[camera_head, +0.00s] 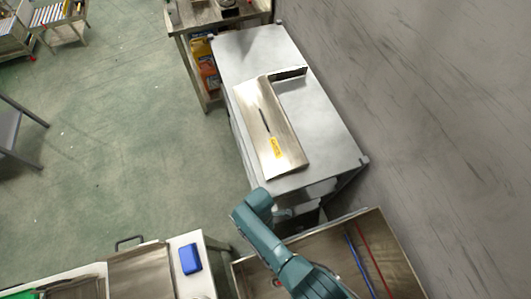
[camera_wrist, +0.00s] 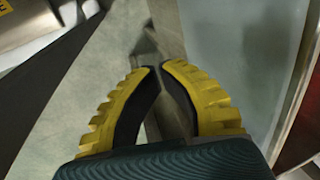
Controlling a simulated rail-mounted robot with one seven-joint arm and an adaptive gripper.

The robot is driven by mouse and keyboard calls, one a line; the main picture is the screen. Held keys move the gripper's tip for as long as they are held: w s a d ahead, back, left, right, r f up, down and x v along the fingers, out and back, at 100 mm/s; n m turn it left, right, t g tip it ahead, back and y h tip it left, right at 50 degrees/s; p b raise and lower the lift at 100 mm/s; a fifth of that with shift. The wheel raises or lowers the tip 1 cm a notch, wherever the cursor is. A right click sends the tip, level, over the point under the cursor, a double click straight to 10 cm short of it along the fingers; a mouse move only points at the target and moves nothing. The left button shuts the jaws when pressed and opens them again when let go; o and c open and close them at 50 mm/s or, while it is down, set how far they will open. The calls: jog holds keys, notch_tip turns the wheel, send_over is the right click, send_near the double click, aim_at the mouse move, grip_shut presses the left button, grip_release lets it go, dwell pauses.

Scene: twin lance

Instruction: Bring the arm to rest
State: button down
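My teal arm (camera_head: 262,238) reaches up from the bottom of the head view, bent near the front end of a grey metal cabinet (camera_head: 325,125). In the wrist view my gripper (camera_wrist: 160,67) shows two yellow ribbed fingers with black inner pads. Their tips nearly meet, with nothing seen held between them. In the head view the fingers cannot be made out clearly, as the arm hides much of that area.
A blue box (camera_head: 190,259) sits on the lower-left counter. Green floor (camera_head: 120,150) is open at left.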

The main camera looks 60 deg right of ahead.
jog(key=v, duration=0.3)
jog(key=shift+r, duration=0.15)
jog(key=shift+w, duration=0.1)
